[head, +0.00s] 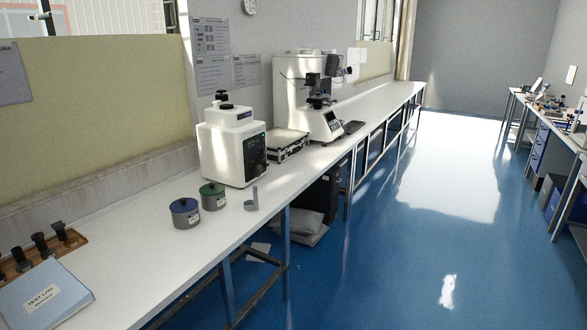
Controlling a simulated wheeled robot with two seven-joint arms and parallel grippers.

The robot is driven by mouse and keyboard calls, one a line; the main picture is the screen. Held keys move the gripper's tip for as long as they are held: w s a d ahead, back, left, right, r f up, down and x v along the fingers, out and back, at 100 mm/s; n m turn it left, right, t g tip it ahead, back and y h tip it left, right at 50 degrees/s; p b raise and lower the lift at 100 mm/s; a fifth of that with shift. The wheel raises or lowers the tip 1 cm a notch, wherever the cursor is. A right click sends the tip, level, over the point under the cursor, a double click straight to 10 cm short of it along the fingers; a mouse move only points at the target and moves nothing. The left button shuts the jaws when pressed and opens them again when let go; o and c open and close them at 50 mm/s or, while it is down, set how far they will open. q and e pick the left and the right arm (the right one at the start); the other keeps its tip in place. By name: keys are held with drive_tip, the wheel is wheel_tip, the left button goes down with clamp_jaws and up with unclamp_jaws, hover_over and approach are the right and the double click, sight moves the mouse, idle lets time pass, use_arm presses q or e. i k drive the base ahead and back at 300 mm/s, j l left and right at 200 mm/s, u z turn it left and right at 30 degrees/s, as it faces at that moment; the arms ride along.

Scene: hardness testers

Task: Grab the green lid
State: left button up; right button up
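The green lid (212,188) sits on top of a small round grey pot (214,202) with a pale label, standing on the white bench. It has a small dark knob. Neither of my grippers shows in the head view.
The long white bench (130,242) runs along the left wall. A white tester (232,150) stands behind the pots, and a small grey holder (251,202) stands to their right. A blue test log binder (44,296) and wooden rack (40,255) lie near left. Blue floor (385,265) is open at right.

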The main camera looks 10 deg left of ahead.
sight(212, 188)
drive_tip(key=i+z, duration=0.15)
drive_tip(key=i, duration=0.6)
drive_tip(key=i+j+z, duration=0.1)
drive_tip(key=i, duration=0.65)
drive_tip(key=i+u, duration=0.25)
drive_tip(key=i, duration=0.15)
drive_tip(key=i+l+u, duration=0.25)
drive_tip(key=i, duration=0.15)
drive_tip(key=i+u, duration=0.15)
drive_tip(key=u, duration=0.25)
drive_tip(key=i+u, duration=0.15)
drive_tip(key=u, duration=0.25)
drive_tip(key=i+l+u, duration=0.1)
drive_tip(key=u, duration=0.35)
drive_tip(key=i+l+u, duration=0.15)
drive_tip(key=u, duration=0.25)
drive_tip(key=i+l+u, duration=0.15)
drive_tip(key=u, duration=0.3)
drive_tip(key=i+l+u, duration=0.25)
drive_tip(key=u, duration=0.2)
